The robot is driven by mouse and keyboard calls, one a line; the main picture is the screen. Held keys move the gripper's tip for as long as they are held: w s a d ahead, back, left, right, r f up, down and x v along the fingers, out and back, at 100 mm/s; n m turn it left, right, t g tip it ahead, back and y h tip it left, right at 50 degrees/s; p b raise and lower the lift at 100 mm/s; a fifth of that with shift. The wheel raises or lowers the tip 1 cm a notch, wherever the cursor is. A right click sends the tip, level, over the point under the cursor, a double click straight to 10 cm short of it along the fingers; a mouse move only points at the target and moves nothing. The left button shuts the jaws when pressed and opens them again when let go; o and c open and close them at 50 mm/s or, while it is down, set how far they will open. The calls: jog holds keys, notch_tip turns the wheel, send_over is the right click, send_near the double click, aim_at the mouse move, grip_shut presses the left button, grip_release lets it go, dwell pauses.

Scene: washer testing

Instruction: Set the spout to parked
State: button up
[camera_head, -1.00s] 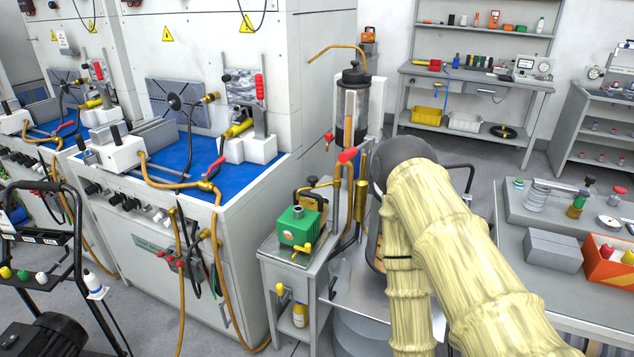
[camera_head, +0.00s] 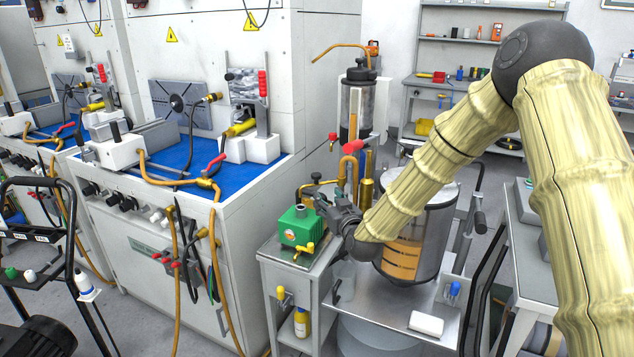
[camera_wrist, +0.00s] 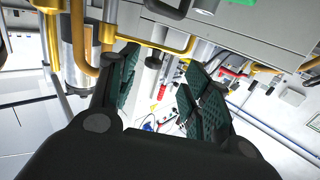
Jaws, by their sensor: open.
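My gripper (camera_head: 318,193) is just in front of and below this pipe, above the small grey cart. In the wrist view my gripper (camera_wrist: 160,88) is open with nothing between its fingers. A bent copper pipe (camera_wrist: 85,50) and a thin brass tube (camera_wrist: 155,43) show beyond the fingers. The pipe's lower end is partly hidden by my gripper in the head view.
A green box (camera_head: 300,228) with a yellow tap sits on the small cart (camera_head: 283,268), close left of my gripper. A clear drum (camera_head: 425,240) with amber liquid stands right, behind my forearm. The white bench with a blue top (camera_head: 170,165) lies left.

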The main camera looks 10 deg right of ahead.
aim_at(318, 176)
jog(key=shift+t, duration=0.3)
jog(key=w+r, duration=0.1)
jog(key=w, duration=0.3)
jog(key=w+a, duration=0.1)
jog(key=w, duration=0.3)
jog(key=w+a+r, duration=0.1)
jog(key=w, duration=0.2)
jog(key=shift+w+r+p, duration=0.35)
jog(key=shift+w, duration=0.05)
jog(key=shift+d, duration=0.1)
grip_shut()
